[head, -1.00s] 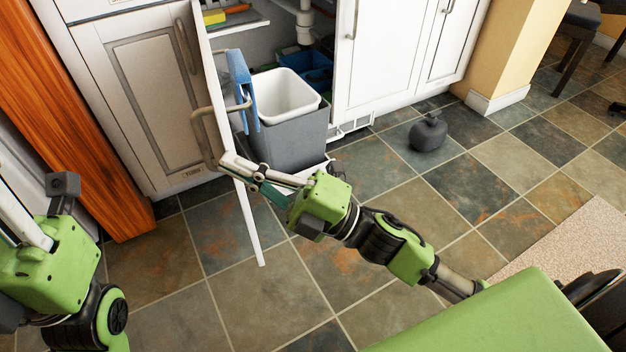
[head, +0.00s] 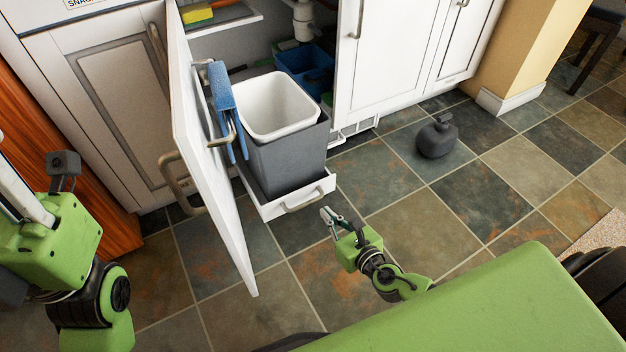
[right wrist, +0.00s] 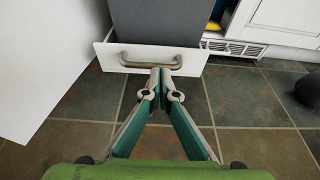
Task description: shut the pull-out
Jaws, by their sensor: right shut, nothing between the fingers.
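The pull-out (head: 298,199) is a low white tray with a bar handle on its front, standing out of the cupboard under the sink. It carries a grey bin (head: 290,160) with a white liner. My right gripper (head: 325,213) is shut and empty, just in front of the pull-out's front. In the right wrist view the fingertips (right wrist: 166,72) point at the handle (right wrist: 150,62), close below it; I cannot tell whether they touch. My left arm shows at the left edge, but its fingers are out of the picture.
The white cupboard door (head: 212,190) stands open left of the pull-out, with a blue cloth (head: 226,108) hung on its inside. A blue bin (head: 305,68) stands deeper in the cupboard. A dark grey jug-like object (head: 437,137) sits on the tiles at right. The floor between is clear.

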